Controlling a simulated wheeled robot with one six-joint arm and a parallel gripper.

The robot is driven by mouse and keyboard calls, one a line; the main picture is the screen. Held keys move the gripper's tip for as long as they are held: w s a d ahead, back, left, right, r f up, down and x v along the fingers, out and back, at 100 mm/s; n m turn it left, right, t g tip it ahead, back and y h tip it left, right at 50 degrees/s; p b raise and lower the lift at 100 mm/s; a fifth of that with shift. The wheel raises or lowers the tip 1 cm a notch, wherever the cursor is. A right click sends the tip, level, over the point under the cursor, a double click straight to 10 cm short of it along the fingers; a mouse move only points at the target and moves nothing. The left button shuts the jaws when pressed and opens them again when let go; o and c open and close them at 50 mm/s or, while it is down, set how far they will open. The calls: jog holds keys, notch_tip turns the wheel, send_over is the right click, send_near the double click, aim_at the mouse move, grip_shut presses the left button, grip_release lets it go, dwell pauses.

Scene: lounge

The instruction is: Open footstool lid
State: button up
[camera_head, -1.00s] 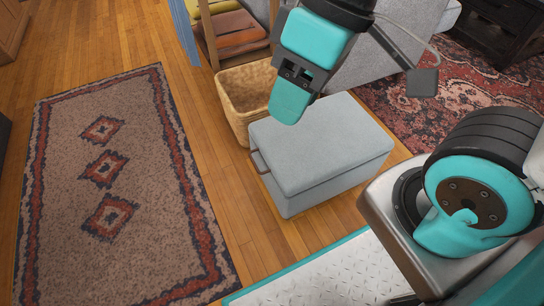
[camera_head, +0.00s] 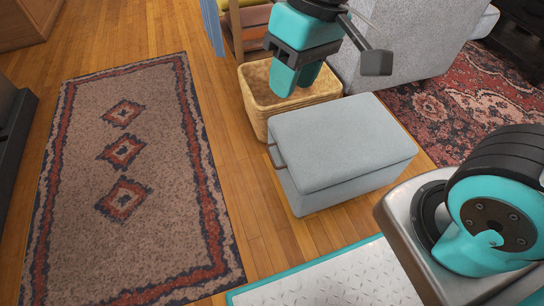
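The footstool (camera_head: 340,150) is a light grey fabric box with a flat lid, standing on the wood floor right of centre. Its lid lies shut on the body. A brown strap handle (camera_head: 276,156) shows at its left end, just under the lid edge. My gripper (camera_head: 297,82) points down above and behind the footstool, over the wicker basket in the picture. Its two teal fingers show slightly apart with nothing between them. It does not touch the footstool.
A wicker basket (camera_head: 258,118) stands right behind the footstool, with a grey sofa (camera_head: 410,60) behind to the right. A patterned rug (camera_head: 80,180) lies to the left. Bare wood floor (camera_head: 245,200) runs between rug and footstool.

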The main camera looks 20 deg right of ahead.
jog(key=w+a+f+m+h+b, duration=0.1)
jog(key=w+f+m+h+b, duration=0.15)
jog(key=w+f, duration=0.65)
jog(key=m+h+b, duration=0.2)
jog(key=m+b, duration=0.1)
send_near(270, 156)
jog(key=shift+n, duration=0.25)
jog(key=f+b, duration=0.2)
jog(key=b, duration=0.1)
jog(key=d+f+b, duration=0.1)
jog(key=f+b, duration=0.5)
jog(key=shift+d+f, duration=0.15)
jog(key=shift+d, duration=0.05)
grip_shut()
